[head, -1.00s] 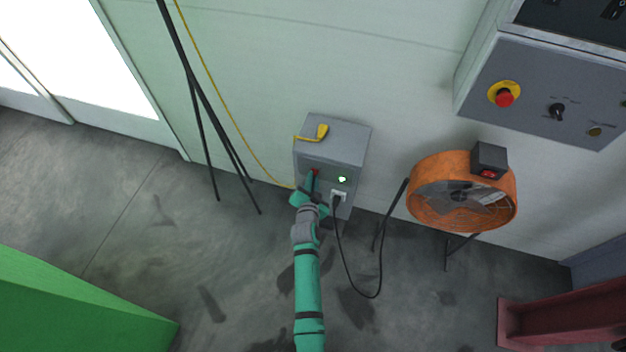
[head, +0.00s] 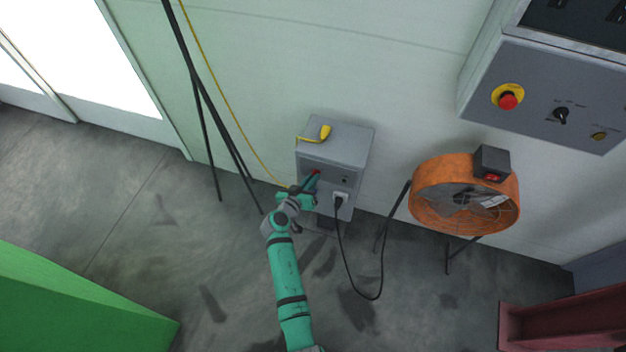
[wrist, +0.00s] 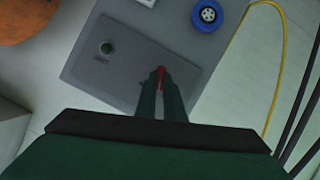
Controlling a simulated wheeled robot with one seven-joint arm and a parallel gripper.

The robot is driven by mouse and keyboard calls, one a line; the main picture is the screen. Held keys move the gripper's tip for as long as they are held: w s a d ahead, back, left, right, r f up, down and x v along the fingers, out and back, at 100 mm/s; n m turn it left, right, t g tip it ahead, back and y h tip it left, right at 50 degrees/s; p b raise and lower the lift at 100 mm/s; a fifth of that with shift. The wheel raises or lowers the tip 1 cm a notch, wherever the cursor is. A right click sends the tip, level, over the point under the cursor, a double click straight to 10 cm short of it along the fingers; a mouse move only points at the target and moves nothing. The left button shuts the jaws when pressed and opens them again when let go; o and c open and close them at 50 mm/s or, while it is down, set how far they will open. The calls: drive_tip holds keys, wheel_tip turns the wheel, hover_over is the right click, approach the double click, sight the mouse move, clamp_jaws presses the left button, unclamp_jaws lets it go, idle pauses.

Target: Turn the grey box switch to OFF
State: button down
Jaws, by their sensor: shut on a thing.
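The grey box (head: 345,150) stands against the wall in the head view. Its front panel also fills the middle of the wrist view (wrist: 125,70). The red switch handle (wrist: 161,71) sits between my fingertips; it also shows as a small red spot in the head view (head: 317,172). My gripper (wrist: 160,82) is shut on this handle. The round lamp (head: 345,180) on the panel is dark; it also shows unlit in the wrist view (wrist: 106,48). The switch markings are too small or hidden to read.
A black cable runs from the plug (head: 340,198) below the lamp. An orange fan (head: 465,195) stands to the right, under a control panel (head: 540,95). Black poles (head: 215,120) lean at the left.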

drive_tip(key=n+h, duration=0.2)
drive_tip(key=n, duration=0.1)
drive_tip(key=shift+a+f, duration=0.15)
drive_tip(key=shift+a, duration=0.05)
drive_tip(key=shift+n+h, duration=0.3)
idle(0.4)
drive_tip(key=c, duration=1.9)
unclamp_jaws()
drive_tip(key=shift+o, duration=0.2)
drive_tip(key=v, duration=1)
drive_tip(key=shift+s+a, duration=0.2)
drive_tip(key=shift+s, duration=0.05)
drive_tip(key=shift+w, duration=0.15)
